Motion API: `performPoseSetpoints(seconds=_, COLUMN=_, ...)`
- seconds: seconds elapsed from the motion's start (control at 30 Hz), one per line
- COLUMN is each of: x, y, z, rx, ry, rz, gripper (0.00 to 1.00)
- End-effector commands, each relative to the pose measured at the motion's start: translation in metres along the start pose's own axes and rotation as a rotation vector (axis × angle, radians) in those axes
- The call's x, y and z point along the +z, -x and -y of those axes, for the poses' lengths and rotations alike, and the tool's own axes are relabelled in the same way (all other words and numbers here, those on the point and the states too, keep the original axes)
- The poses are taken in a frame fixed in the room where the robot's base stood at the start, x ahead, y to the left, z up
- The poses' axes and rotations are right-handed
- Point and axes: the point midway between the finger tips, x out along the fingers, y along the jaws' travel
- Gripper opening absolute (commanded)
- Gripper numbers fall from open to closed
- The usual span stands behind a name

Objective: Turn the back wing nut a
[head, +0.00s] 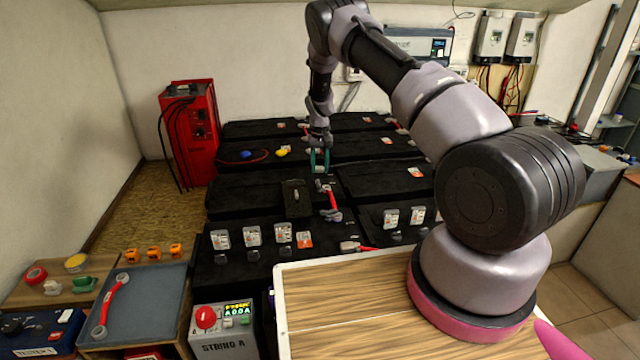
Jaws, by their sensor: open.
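My gripper (319,162) points down with teal fingers over the middle of the black battery rows. It is open. Just below it is a small light metal terminal fitting (320,185) at the back end of a red link (333,201). Another metal fitting (332,215) sits at the link's front end. The wing nut itself is too small to make out in this view. I cannot tell whether the fingertips are around the back fitting or above it; they look apart from it.
A dark square cover (296,198) lies left of the link. Black batteries (250,188) fill the middle. A red charger (191,130) stands at back left. The STRING A box (222,330) stands in front.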

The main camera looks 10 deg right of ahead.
Motion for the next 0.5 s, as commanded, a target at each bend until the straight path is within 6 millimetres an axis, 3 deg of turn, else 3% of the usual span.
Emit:
performPoseSetpoints(seconds=0.23, x=0.001, y=-0.048, z=-0.001, rx=0.001, ry=0.0, rz=0.003, gripper=0.45)
performPoseSetpoints(seconds=0.5, x=0.0, y=-0.071, z=0.0, rx=0.0, ry=0.0, rz=-0.001, gripper=0.45)
